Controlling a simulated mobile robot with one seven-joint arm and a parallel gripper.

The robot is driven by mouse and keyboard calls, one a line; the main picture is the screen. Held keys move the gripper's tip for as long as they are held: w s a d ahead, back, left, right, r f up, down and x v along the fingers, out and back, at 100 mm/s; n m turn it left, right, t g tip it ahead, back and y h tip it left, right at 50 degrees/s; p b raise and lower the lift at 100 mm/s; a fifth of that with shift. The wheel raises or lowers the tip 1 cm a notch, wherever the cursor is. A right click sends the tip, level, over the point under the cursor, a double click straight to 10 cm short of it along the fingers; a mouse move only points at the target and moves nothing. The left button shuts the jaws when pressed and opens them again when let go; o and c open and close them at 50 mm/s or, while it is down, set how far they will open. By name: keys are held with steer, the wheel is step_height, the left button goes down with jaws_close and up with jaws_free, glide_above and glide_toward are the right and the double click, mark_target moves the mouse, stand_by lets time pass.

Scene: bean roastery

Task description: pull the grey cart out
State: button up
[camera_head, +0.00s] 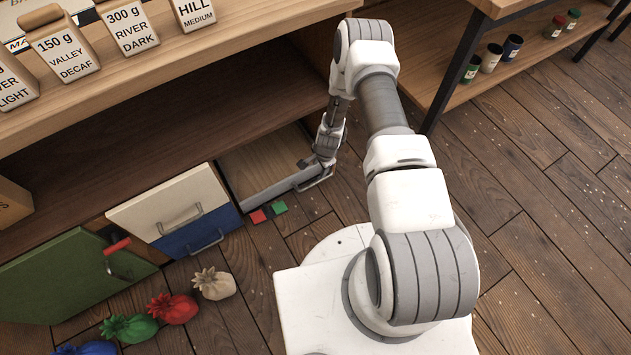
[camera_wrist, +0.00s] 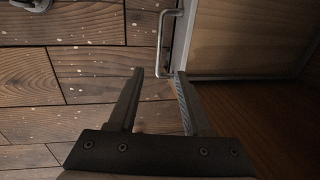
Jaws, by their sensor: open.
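The grey cart (camera_head: 272,192) stands low under the counter, with a grey front panel and a bare wooden inside. Its metal handle (camera_head: 318,182) is on the front, toward the panel's right end. In the wrist view the handle (camera_wrist: 162,45) stands out to the left of the cart's pale front edge (camera_wrist: 186,35). My gripper (camera_head: 321,170) is at the handle, reaching down from above. In the wrist view its two fingers (camera_wrist: 160,75) are apart, and the handle's bar lines up with the gap between the tips. I cannot tell whether they touch it.
Left of the cart are a white-and-blue front (camera_head: 165,208) with handles and a green front (camera_head: 65,275) with a red-marked handle. Several small sacks (camera_head: 172,308) stand lower left. A table leg (camera_head: 452,75) is at right.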

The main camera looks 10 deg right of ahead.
mark_target(315, 182)
steer(key=w+f+b, duration=0.1)
steer(key=f+b, duration=0.1)
steer(key=f, duration=0.3)
steer(key=f+b, duration=0.2)
steer(key=f, duration=0.3)
steer(key=w+a+f+b, duration=0.1)
steer(key=f+b, duration=0.1)
steer(key=f, duration=0.3)
steer(key=shift+w, duration=0.3)
steer(key=shift+c, duration=0.2)
jaws_close()
stand_by(0.4)
